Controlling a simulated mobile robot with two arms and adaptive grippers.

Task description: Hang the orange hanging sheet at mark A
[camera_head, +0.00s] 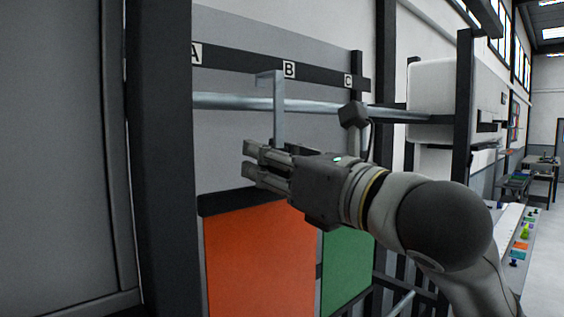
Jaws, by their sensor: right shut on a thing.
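The orange hanging sheet (258,262) hangs upright from a dark top bar, below my right gripper. A grey metal hook (279,112) rises above the gripper and crosses in front of the rail, near mark B (289,69). Its bent top is above the rail's height; I cannot tell whether it touches the rail. My right gripper (250,164) is shut on the orange sheet's hanger, and the gripped part is mostly hidden by the fingers. Mark A (196,54) is at the left, partly cut off by a dark post. My left gripper is not in view.
A horizontal metal rail (225,101) runs below the marks A, B and C (348,81). A green sheet (347,268) hangs behind and right of the orange one. A thick dark post (163,160) stands close at the left. The rail below A looks clear.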

